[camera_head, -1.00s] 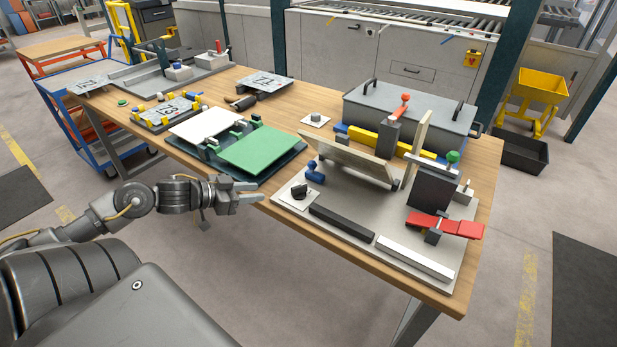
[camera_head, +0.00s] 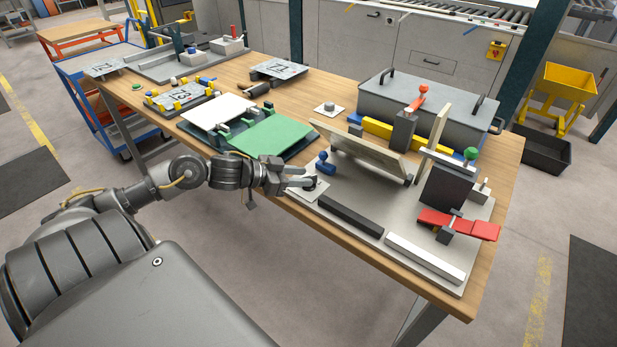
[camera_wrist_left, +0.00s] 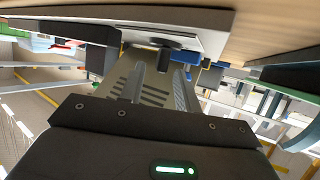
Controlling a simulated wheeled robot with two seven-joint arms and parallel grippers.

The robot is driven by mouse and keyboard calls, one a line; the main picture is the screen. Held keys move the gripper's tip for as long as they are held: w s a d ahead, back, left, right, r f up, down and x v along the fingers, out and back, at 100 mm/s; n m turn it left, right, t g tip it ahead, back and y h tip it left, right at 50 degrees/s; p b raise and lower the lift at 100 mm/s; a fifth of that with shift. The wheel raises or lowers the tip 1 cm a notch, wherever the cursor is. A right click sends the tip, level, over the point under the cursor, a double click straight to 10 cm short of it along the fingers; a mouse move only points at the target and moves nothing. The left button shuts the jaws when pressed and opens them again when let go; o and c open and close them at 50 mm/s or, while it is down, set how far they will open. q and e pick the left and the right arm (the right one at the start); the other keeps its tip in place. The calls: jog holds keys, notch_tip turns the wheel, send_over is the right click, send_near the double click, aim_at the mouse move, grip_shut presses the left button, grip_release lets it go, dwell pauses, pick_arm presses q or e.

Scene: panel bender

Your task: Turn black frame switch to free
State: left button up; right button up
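The black frame switch (camera_head: 311,186) is a small dark knob on a pale square plate at the near left corner of the grey fixture plate (camera_head: 362,206). My left gripper (camera_head: 306,177) is at it in the head view, partly covering the knob. In the left wrist view the two fingers of my left gripper (camera_wrist_left: 160,76) are apart with nothing gripped between them. The dark knob (camera_wrist_left: 166,55) shows just beyond the fingertips, roughly between them. I cannot tell whether a finger touches it. My right gripper is not in view.
A blue clamp (camera_head: 325,164) stands close behind the switch. A tilted beige panel (camera_head: 368,157), a black bar (camera_head: 351,214) and red toggle handle (camera_head: 458,224) are on the fixture. A green panel (camera_head: 272,137) lies left. Another knob (camera_head: 329,107) sits farther back.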

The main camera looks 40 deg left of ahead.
aim_at(309, 177)
pick_arm(q)
jog(key=shift+x, duration=1.5)
grip_shut()
